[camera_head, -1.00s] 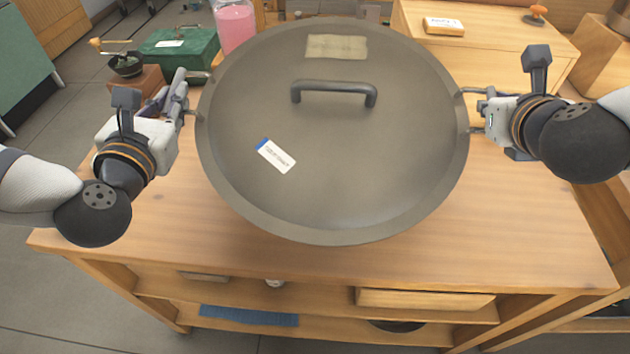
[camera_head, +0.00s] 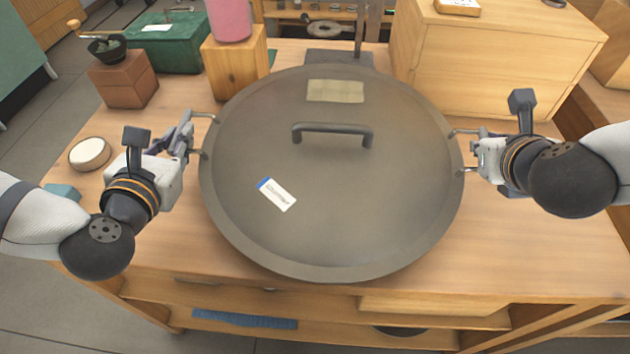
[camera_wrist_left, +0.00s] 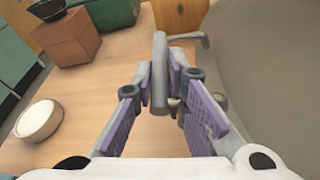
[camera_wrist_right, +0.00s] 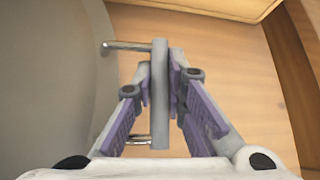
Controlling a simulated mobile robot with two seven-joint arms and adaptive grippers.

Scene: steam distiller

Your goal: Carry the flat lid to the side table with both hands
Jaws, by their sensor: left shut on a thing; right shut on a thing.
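The flat lid (camera_head: 335,215) is a large round grey-brown disc with a dark bar handle on top, a tan label and a small white-and-blue tag. It spans the middle of the head view over the wooden table (camera_head: 540,240). My left gripper (camera_head: 193,135) is shut on the lid's left side handle; the left wrist view shows its purple pads around the grey grip bar (camera_wrist_left: 159,75). My right gripper (camera_head: 472,153) is shut on the right side handle, whose grip bar (camera_wrist_right: 160,95) sits between the pads in the right wrist view. The lid's underside is hidden.
A wooden block (camera_head: 238,68) bearing a pink container stands behind the lid's left. A green box (camera_head: 170,45), a brown block (camera_head: 123,82) with a dark bowl and a round white-topped dish (camera_head: 90,152) are at left. A large wooden box (camera_head: 490,65) stands behind right.

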